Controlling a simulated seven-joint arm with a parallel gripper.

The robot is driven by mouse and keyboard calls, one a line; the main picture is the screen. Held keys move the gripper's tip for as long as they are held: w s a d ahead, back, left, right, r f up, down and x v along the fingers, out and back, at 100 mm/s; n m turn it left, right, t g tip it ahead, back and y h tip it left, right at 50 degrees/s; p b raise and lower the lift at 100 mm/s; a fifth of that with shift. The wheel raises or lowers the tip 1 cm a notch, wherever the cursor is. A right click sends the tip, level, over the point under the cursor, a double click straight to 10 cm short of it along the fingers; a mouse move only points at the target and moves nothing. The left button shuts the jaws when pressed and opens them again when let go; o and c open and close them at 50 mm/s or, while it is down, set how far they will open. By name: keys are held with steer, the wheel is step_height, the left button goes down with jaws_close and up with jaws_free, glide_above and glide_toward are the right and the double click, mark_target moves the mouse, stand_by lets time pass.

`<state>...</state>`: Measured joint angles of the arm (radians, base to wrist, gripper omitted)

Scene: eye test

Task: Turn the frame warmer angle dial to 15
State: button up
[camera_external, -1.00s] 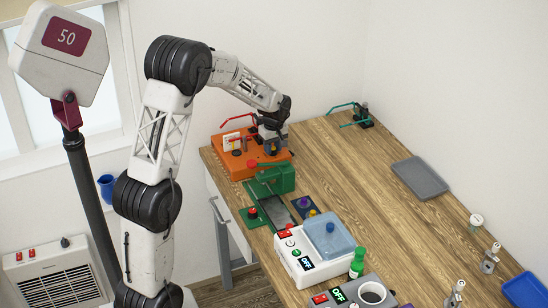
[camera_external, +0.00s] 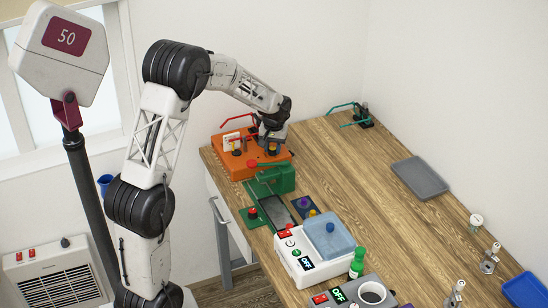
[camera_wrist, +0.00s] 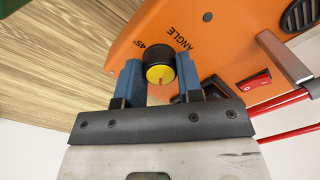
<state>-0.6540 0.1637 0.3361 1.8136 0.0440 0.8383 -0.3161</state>
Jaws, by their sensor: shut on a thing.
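The orange frame warmer (camera_external: 232,166) stands at the far left end of the wooden bench. In the wrist view its orange face (camera_wrist: 225,60) carries the word ANGLE and a 45° mark. The angle dial (camera_wrist: 158,56) is black with a yellow cap. A short red line on the cap points toward the bottom of the wrist picture. My gripper (camera_wrist: 159,72) is shut on the dial, one blue finger on each side. In the external view my gripper (camera_external: 271,143) is over the warmer and hides the dial. Other scale marks are not readable.
A red switch (camera_wrist: 254,84) and a metal lever (camera_wrist: 284,56) are beside the dial. A green device (camera_external: 278,180) stands just in front of the warmer. A grey tray (camera_external: 419,178) lies to the right. Bare bench lies between.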

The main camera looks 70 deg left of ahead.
mark_target(274, 148)
steer(key=shift+m, duration=0.3)
steer(key=o, duration=0.9)
steer(key=shift+r, duration=0.2)
steer(key=shift+w+d+r, duration=0.1)
steer(key=shift+r, duration=3.65)
